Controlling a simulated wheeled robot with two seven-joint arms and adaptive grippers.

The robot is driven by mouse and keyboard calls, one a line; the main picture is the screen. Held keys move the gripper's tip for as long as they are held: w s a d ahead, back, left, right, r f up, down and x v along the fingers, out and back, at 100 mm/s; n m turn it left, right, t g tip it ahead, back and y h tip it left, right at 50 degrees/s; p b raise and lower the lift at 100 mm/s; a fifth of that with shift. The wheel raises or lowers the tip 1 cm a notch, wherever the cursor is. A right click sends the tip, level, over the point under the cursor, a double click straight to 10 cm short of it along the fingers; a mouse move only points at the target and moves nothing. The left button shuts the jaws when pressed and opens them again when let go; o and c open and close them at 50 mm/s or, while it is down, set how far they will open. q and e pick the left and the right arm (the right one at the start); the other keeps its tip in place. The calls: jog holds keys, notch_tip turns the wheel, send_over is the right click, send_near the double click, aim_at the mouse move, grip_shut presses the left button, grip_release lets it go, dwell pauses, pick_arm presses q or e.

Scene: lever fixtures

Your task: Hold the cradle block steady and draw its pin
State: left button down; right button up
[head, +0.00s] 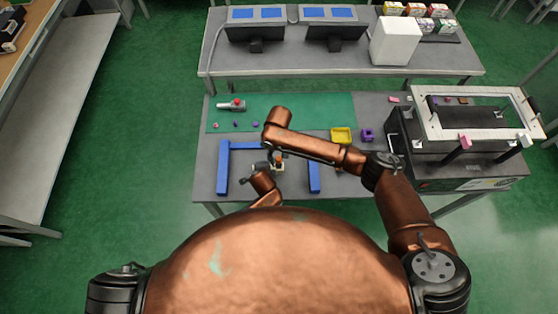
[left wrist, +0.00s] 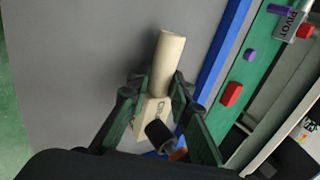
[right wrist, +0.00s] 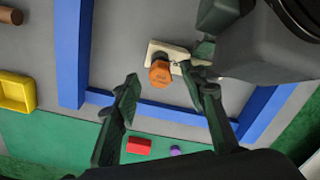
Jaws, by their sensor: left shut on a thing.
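The cradle block (right wrist: 180,55) is a pale cream block lying inside the blue frame on the table. It shows small in the head view (head: 279,167). In the left wrist view the block (left wrist: 152,110) sits between the fingers of my left gripper (left wrist: 157,92), which is shut on it. The pin's orange hexagonal head (right wrist: 160,73) stands on the block. My right gripper (right wrist: 166,84) is open, its fingers spread to either side of the head's line; contact with it is not visible. In the head view my right arm partly covers this area.
The blue frame (head: 223,168) surrounds the block on its sides and back. A yellow tray (head: 341,135) and a purple part (head: 368,135) lie right of it. A green mat (head: 320,108) with small parts is behind. A black machine (head: 455,155) stands at the right.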

jog(key=shift+f, duration=0.8)
jog(key=shift+c, duration=0.4)
grip_shut()
